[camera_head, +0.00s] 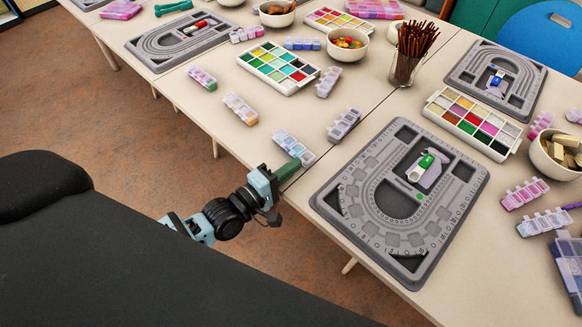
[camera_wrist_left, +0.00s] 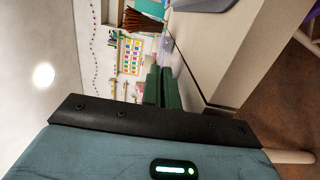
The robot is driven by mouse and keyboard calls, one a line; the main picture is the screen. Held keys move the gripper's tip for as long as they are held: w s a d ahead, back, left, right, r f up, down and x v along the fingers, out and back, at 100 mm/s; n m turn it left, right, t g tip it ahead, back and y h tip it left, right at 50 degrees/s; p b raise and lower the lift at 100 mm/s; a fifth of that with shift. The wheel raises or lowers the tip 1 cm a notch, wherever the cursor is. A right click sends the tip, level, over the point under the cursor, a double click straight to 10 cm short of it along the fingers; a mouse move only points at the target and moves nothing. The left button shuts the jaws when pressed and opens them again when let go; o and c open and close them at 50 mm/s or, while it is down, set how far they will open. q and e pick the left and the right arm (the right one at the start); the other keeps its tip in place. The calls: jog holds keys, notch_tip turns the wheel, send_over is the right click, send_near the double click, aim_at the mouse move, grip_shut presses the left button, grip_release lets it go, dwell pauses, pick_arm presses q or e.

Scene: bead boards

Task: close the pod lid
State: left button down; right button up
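Several small pods with rows of lidded compartments lie on the pale table; I cannot tell which one the task means. The pod with blue contents (camera_head: 294,147) is nearest my left gripper, just beyond its fingertips near the table's edge. I cannot clearly tell how its lids stand. My left gripper (camera_head: 287,172) has green fingers at the table's near edge, apart from the pod. In the left wrist view its fingers (camera_wrist_left: 162,88) lie close together with nothing seen between them. My right gripper is not in view.
A grey bead board (camera_head: 330,200) with a small green-and-white item in it lies right of the gripper. A grey pod (camera_head: 344,124), a bead tray (camera_head: 245,63), a cup of brown sticks (camera_head: 405,70) and bowls stand farther back. Bare table (camera_head: 250,140) lies left of the blue pod.

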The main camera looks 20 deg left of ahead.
pick_arm(q)
jog(key=c, duration=2.1)
grip_release()
jog(key=shift+c, duration=0.2)
jog(key=o, duration=0.5)
